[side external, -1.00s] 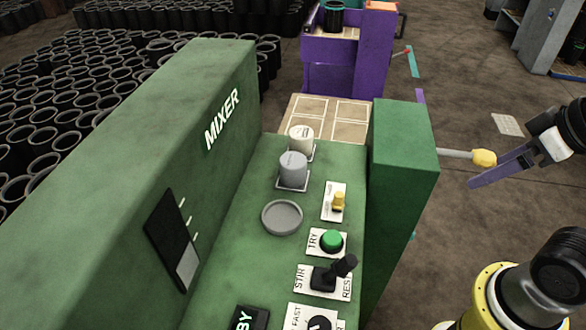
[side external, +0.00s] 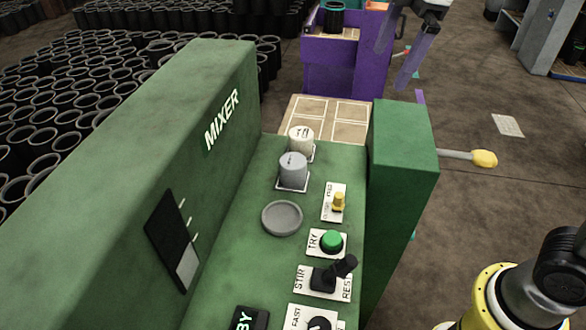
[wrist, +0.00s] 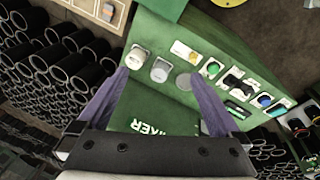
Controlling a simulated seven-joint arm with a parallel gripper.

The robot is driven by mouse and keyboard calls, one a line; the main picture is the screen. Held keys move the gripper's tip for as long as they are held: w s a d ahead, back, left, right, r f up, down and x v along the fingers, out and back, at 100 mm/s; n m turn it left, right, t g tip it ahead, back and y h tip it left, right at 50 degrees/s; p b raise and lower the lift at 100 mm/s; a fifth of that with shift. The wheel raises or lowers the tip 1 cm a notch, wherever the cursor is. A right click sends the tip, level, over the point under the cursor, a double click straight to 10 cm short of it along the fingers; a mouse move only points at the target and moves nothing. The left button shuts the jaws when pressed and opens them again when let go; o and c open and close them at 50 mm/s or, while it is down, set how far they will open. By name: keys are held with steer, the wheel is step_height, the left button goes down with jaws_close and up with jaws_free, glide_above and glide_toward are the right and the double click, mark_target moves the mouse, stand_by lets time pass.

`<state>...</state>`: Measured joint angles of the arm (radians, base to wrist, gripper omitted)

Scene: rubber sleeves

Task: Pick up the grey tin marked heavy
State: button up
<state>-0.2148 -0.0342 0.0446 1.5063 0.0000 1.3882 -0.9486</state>
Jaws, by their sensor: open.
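The grey tin (side external: 293,170) stands upright on a white-edged square on the green mixer's panel; it has lettering on its lid too small to read. It also shows in the wrist view (wrist: 160,70), between the fingertips in the picture. A cream-white tin (side external: 301,141) stands just behind it, and shows to its left in the wrist view (wrist: 138,57). My gripper (side external: 393,66) has purple fingers and is open and empty. It is up at the top, right of and beyond the tins, apart from both. In the wrist view my gripper (wrist: 158,75) has its fingers spread wide.
The green mixer (side external: 215,85) has a tall wall on the left and a green block (side external: 404,135) on the right, flanking the tins. A shallow grey dish (side external: 282,217), a yellow knob (side external: 338,201), a green button (side external: 331,240) and a black lever (side external: 335,270) are nearer.

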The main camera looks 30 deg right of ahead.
steer(key=w+a+f+n+g, duration=0.1)
steer(key=w+a+f+n, duration=0.15)
steer(key=w+a, duration=0.3)
steer(key=g, duration=0.2)
glide_above(293, 160)
step_height(293, 160, down, 10)
steer(key=shift+n+h, duration=0.3)
steer(key=shift+n, duration=0.15)
step_height(293, 160, down, 7)
steer(key=shift+s+r, duration=0.15)
steer(key=shift+r, duration=0.05)
steer(key=shift+f, duration=2.9)
steer(key=shift+r, duration=0.1)
jaws_close()
